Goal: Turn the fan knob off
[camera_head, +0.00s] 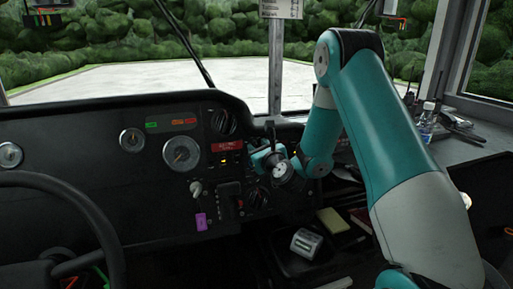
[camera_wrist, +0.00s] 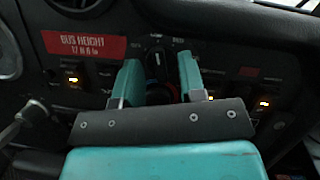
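The fan knob appears to be the dark round knob with a white mark (camera_wrist: 157,59) in the wrist view, on the black dashboard panel right of the red bus height label (camera_wrist: 84,46). Small white lettering shows above it. My gripper (camera_wrist: 160,64) has its two teal fingers apart, one on each side of this knob. Dark space shows between fingers and knob, and I cannot tell whether either finger touches it. In the head view, my gripper (camera_head: 262,156) is at the dashboard and hides this knob.
Lit orange switches (camera_wrist: 72,82) flank the fingers. A steering wheel (camera_head: 75,200) is at left. A bottle (camera_head: 427,122) stands on the right ledge.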

